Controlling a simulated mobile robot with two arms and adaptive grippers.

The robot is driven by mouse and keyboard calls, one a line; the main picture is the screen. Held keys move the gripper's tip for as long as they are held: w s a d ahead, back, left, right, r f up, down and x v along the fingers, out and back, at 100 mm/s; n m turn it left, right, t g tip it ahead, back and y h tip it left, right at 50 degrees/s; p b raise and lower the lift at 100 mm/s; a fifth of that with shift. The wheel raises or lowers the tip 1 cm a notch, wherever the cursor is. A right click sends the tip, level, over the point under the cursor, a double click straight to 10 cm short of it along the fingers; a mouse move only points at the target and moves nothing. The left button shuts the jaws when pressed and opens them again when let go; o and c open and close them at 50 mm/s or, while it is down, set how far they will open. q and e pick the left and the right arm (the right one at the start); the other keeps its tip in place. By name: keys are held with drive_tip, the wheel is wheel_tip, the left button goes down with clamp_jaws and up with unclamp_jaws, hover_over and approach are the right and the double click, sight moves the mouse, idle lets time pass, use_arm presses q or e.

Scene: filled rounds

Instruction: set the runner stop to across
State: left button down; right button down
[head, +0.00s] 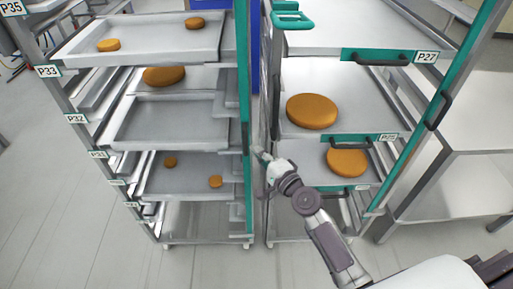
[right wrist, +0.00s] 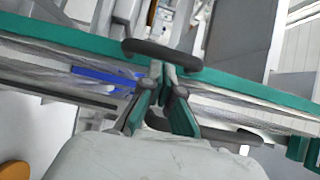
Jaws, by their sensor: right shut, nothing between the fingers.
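My right gripper (head: 263,158) is shut and empty, in the gap between the two tray racks, close to the teal upright (head: 246,130) of the left rack. In the right wrist view its fingers (right wrist: 166,82) point at a teal rail (right wrist: 88,38). A dark rounded bar (right wrist: 162,54) lies along this rail just beyond the fingertips; I cannot tell whether they touch, or whether this bar is the runner stop. A second dark bar (right wrist: 232,136) shows to the right, partly behind the fingers. My left gripper is not in view.
The left rack holds metal trays (head: 150,42) with orange rounds (head: 165,76). The right rack has large rounds (head: 312,111) on its trays, teal fronts with dark handles (head: 376,60), and a dark upright handle (head: 438,110). A steel table (head: 460,185) stands at right; floor (head: 60,200) is clear at left.

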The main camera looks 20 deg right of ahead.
drive_tip(key=shift+w+a, duration=0.15)
drive_tip(key=shift+a, duration=0.05)
drive_tip(key=w+a+p, duration=0.1)
drive_tip(key=w+a, duration=0.1)
drive_tip(key=a, duration=0.6)
drive_tip(key=shift+w+a, duration=0.2)
drive_tip(key=shift+a, duration=0.15)
